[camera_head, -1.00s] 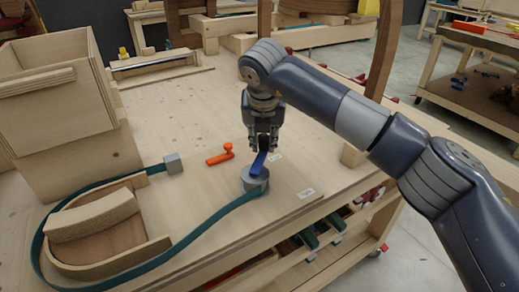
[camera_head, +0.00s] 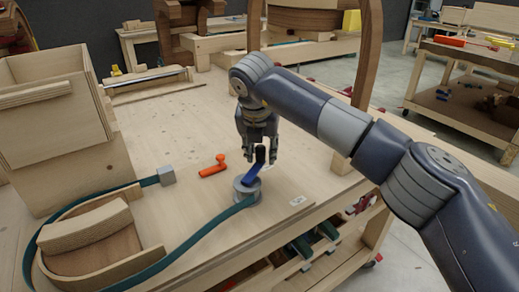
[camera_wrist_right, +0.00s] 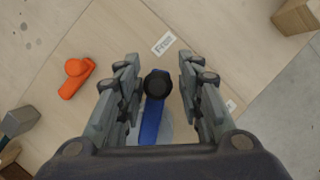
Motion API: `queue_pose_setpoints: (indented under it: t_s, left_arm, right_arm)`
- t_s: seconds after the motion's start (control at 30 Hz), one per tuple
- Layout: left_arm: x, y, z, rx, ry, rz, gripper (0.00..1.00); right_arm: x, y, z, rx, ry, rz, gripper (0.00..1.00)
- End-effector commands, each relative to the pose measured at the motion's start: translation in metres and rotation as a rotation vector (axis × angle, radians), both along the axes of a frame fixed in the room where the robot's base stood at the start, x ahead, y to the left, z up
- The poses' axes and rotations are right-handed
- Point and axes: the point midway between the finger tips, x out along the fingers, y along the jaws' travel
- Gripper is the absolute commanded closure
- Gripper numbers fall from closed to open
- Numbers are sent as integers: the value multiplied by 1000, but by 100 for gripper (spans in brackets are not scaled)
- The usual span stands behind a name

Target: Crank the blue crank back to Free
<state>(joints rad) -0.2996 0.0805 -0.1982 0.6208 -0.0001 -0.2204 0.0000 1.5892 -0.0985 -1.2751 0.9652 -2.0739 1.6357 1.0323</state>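The blue crank (camera_head: 252,176) sits on a round grey drum (camera_head: 246,190) on the wooden table. Its arm points away from me, and its black knob (camera_wrist_right: 158,84) stands up at the far end. My right gripper (camera_head: 259,154) points down over the knob. In the right wrist view its fingers (camera_wrist_right: 158,88) are open, one on each side of the knob, with gaps on both sides. A label reading "Free" (camera_wrist_right: 163,43) lies a little beyond the knob. A second label (camera_head: 297,201) lies right of the drum. My left gripper is not in view.
A teal strap (camera_head: 190,238) runs from the drum around a curved wooden form (camera_head: 92,241) to a grey block (camera_head: 167,175). An orange handle (camera_head: 213,167) lies left of the crank. A wooden box (camera_head: 55,100) stands at the left.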

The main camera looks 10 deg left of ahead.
Motion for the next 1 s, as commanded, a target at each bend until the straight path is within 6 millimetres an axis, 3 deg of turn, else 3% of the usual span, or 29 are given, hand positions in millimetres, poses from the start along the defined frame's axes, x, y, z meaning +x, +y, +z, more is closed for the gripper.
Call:
queue_pose_setpoints:
  t_s: [0.43, 0.8, 1.0]
  left_arm:
    - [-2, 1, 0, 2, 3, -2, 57]
    - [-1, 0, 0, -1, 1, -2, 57]
    - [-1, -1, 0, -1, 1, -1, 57]
  right_arm:
    - [-3, 2, 9, 7, -3, 2, 57]
    - [-30, 3, 77, 6, -5, 0, 57]
    - [-42, 2, 103, 4, -3, 0, 57]
